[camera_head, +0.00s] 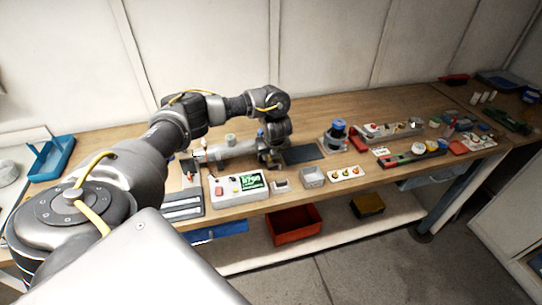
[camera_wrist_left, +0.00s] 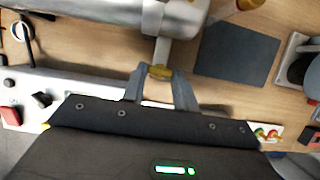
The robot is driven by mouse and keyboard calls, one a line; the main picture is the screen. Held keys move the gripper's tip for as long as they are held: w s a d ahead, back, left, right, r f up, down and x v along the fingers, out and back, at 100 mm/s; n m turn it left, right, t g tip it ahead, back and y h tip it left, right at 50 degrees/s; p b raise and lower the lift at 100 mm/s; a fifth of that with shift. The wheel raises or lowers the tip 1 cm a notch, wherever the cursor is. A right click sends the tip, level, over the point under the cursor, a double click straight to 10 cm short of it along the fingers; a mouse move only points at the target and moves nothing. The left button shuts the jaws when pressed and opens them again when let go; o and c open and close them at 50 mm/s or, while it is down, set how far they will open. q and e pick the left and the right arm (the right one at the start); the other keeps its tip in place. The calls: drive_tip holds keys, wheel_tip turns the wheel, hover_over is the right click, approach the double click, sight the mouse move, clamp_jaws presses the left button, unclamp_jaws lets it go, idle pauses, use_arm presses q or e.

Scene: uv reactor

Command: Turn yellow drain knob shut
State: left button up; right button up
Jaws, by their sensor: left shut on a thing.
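The yellow drain knob (camera_wrist_left: 160,72) is at the end of a short grey pipe under the metal reactor tube (camera_wrist_left: 110,10) in the left wrist view. My left gripper (camera_wrist_left: 160,82) has its two grey fingers on either side of the knob and is shut on it. In the head view my left gripper (camera_head: 270,158) is at the right end of the grey reactor tube (camera_head: 232,151), and the arm hides the knob there. My right gripper is in neither view.
A control box with a green display (camera_head: 240,187) stands in front of the tube. A dark mat (camera_head: 302,154) and a blue-topped device (camera_head: 336,135) are to the right. A small grey box (camera_head: 313,177) and a button panel (camera_head: 347,174) line the bench's front edge.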

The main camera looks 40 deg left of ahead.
use_arm(q)
drive_tip(key=o, duration=1)
drive_tip(key=p+v, duration=0.4)
drive_tip(key=v, duration=0.6)
drive_tip(key=shift+s+d+r, duration=0.1)
drive_tip(key=shift+s+r, duration=0.05)
drive_tip(key=shift+r, duration=0.2)
